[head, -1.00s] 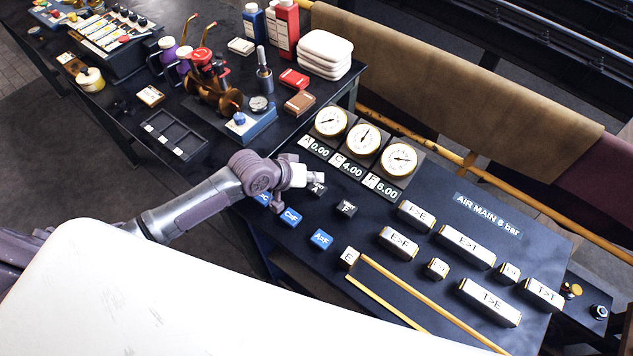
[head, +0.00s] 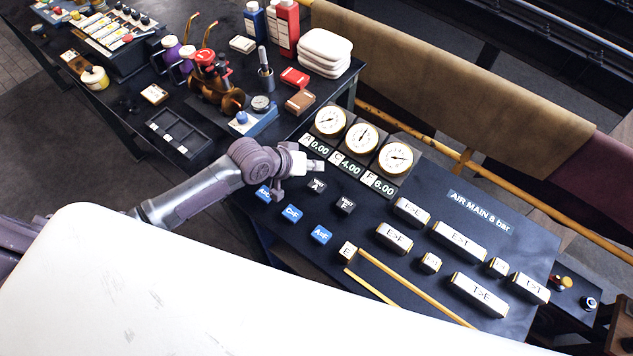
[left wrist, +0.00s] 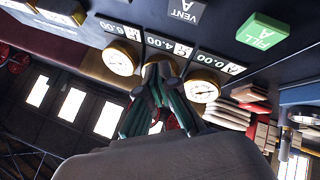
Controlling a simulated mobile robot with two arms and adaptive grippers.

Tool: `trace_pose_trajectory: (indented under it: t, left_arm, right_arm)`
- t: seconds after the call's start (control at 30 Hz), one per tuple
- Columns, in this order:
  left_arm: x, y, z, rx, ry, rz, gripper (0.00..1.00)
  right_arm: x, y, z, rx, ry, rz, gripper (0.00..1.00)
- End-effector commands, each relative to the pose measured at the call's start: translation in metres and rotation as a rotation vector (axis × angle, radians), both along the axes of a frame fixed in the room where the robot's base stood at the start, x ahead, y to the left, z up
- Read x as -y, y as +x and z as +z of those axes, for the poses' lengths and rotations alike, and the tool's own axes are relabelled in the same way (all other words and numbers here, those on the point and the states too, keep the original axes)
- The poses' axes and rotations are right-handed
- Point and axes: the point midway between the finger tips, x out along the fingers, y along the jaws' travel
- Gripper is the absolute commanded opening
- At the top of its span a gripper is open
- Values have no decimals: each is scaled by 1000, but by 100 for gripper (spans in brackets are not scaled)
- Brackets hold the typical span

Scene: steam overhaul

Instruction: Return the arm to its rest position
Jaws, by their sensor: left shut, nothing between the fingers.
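My left gripper (head: 316,165) is shut and empty. In the left wrist view the closed fingers (left wrist: 160,72) reach toward the row of gauges and cover part of the middle one. A green FILL A block (left wrist: 262,35) shows in the left wrist view; in the head view my arm seems to hide it. My right gripper is not in view.
Three round gauges (head: 362,138) stand behind the gripper. Blue blocks (head: 292,213) and white labelled blocks (head: 458,242) sit on the panel. The workbench (head: 120,125) at left carries a brass valve assembly (head: 222,95), bottles (head: 287,28) and folded white cloths (head: 324,50).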

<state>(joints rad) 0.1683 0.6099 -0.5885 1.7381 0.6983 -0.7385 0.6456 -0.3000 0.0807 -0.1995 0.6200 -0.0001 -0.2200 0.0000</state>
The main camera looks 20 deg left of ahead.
Motion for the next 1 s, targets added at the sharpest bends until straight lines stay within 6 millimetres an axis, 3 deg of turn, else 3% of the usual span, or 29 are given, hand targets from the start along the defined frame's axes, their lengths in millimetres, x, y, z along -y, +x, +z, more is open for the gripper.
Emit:
trace_pose_trajectory:
  t: [0.37, 0.47, 0.6, 0.8, 1.0]
  left_arm:
    - [6, -7, -1, -3, 8, -16, 0]
    - [24, -36, -2, -5, 51, -75, 0]
    - [38, -95, 4, -8, 182, -170, 0]
    - [13, -156, 17, -58, 364, -203, 0]
    - [-21, -205, 28, -148, 494, -195, 0]
  right_arm:
    - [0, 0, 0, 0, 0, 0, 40]
    - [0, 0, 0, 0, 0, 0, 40]
    - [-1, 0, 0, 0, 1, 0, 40]
    - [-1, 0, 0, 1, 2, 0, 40]
    - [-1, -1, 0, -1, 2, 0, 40]
